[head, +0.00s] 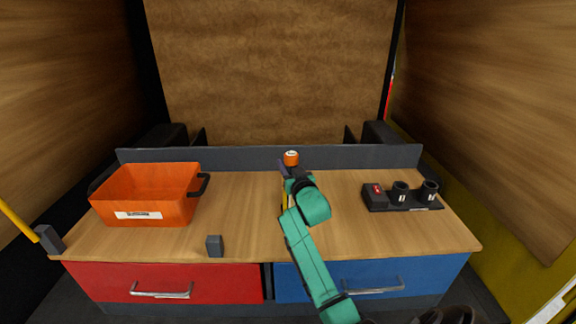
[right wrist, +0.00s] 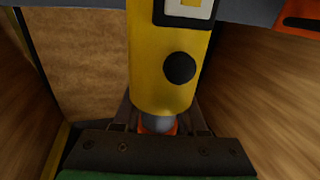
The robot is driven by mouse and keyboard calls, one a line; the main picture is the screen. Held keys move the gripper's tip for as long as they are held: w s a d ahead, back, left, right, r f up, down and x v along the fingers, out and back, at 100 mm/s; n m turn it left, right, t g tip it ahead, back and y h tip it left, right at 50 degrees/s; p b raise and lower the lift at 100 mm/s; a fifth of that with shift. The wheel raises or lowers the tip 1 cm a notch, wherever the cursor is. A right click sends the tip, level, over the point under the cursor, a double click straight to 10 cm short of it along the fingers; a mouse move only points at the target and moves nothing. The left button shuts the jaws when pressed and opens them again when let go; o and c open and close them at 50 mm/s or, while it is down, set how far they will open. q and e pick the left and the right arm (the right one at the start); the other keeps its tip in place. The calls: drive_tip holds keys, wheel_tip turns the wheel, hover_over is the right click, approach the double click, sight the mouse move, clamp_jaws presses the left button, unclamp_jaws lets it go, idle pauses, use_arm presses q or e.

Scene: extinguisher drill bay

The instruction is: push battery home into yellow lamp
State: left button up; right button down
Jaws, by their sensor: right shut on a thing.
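The yellow lamp (right wrist: 163,75) fills the middle of the right wrist view, with a round black button and a black-and-white label. In the head view only a thin strip of it (head: 284,201) shows beside my teal right arm. The battery (right wrist: 158,124), grey with orange, sits in line with the lamp's end. Its orange end with a white top (head: 291,158) shows above my right gripper (head: 289,172). That gripper is shut on the battery, its fingers flanking the joint. How deep the battery sits inside the lamp is hidden. My left gripper is not in view.
An orange bin (head: 150,205) with dark handles stands at the left of the wooden bench. A small grey block (head: 214,246) is near the front edge. A dark rack (head: 403,205) with two cups stands at the right. A grey backboard (head: 240,158) runs behind.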

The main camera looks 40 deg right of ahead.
drive_tip(key=shift+c, duration=1.9)
unclamp_jaws()
drive_tip(key=shift+f, duration=0.1)
drive_tip(key=shift+f, duration=0.1)
drive_tip(key=shift+s+a, duration=0.25)
drive_tip(key=shift+s, duration=0.3)
drive_tip(key=b+v, duration=0.3)
drive_tip(key=v, duration=1)
drive_tip(key=shift+s, duration=0.25)
drive_tip(key=shift+a, duration=0.1)
